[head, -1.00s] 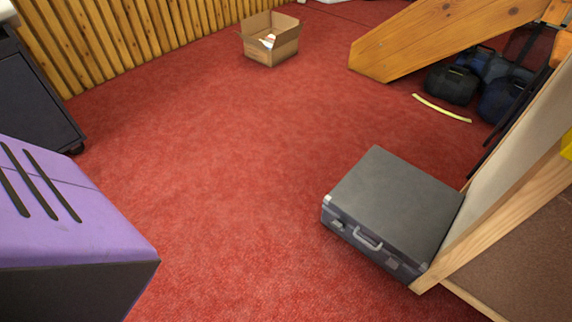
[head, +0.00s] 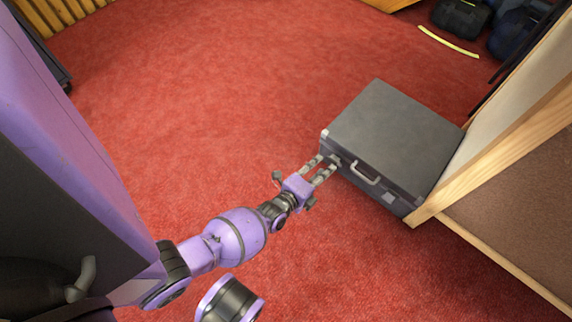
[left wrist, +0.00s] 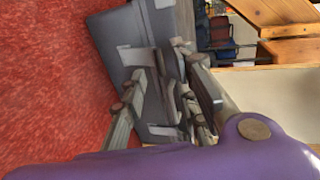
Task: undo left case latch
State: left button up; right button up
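The grey case (head: 395,130) lies flat on the red carpet, its handle side (head: 366,174) facing my left arm. The left latch (head: 337,158) is on that side, left of the handle, partly hidden by a fingertip. My left gripper (head: 326,161) is open, its two fingers apart, tips at the case front by the left latch. I cannot tell whether they touch it. In the left wrist view, the open fingers (left wrist: 160,88) show before the case (left wrist: 108,30), with pale metal fittings between and beside them. My right gripper is not in view.
A wooden-framed panel (head: 480,170) stands against the case's right end. A purple and black body (head: 60,150) fills the left edge. A yellow strip (head: 448,42) and dark bags (head: 461,15) lie at the top right. Open carpet lies left of the case.

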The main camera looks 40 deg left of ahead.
aim_at(332, 160)
pick_arm(q)
jog(key=b+x, duration=0.3)
jog(key=x, duration=0.3)
jog(key=shift+w+f, duration=0.25)
jog(key=shift+w, duration=0.05)
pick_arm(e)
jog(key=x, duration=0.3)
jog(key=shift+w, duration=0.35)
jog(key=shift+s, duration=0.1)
pick_arm(q)
grip_shut()
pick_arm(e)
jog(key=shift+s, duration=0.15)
